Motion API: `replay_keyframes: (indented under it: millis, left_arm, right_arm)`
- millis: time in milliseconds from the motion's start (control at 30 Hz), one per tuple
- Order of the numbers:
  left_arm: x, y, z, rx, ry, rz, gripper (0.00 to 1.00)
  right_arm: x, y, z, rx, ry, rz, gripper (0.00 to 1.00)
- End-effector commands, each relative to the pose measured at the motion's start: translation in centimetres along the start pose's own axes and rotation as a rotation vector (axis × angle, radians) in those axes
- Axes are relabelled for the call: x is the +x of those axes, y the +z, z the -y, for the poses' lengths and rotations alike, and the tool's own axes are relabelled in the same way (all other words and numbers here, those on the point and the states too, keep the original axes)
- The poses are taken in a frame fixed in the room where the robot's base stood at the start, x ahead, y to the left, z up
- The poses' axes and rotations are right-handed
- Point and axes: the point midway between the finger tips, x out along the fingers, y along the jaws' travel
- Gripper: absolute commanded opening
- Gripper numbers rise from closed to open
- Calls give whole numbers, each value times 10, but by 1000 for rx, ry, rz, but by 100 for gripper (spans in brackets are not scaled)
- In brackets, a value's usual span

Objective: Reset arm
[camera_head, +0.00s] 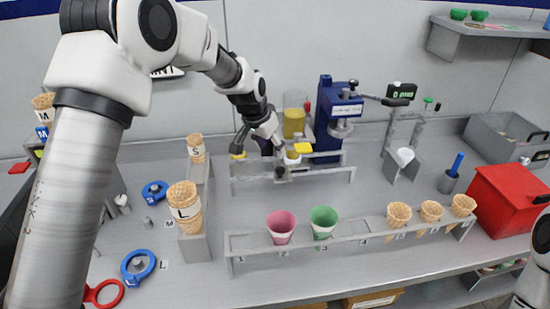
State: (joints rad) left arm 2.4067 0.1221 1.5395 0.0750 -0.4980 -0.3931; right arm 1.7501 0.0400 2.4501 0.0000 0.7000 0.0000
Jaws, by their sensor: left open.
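My left arm comes in from the left and reaches over the counter. My left gripper (265,154) is open, with its fingertips spread above the small grey rack (330,173) at the back middle. A white cup with yellow contents (292,158) is close to its right finger; I cannot tell whether they touch. Nothing is clearly held between the fingers. Only a part of my right arm shows at the right edge, and its gripper is out of view.
A front rack (350,240) holds a pink cup (281,226), a green cup (323,221) and several waffle cones (398,215). A blue press (338,115) stands behind the small rack. A red box (508,198) is at right. Cone stacks (185,205) stand left.

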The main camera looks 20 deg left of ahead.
Motion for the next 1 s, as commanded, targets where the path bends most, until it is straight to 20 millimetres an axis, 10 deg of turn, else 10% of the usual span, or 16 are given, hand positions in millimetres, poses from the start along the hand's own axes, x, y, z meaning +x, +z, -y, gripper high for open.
replay_keyframes:
  millis: [567, 1000]
  left_arm:
    - [-11, 0, 0, 1, 0, 1, 55]
    - [-84, -30, 0, 1, 0, 1, 55]
  right_arm:
    - [-2, 0, 0, 0, 0, 0, 40]
    - [-81, 0, 1, 0, 0, 0, 40]
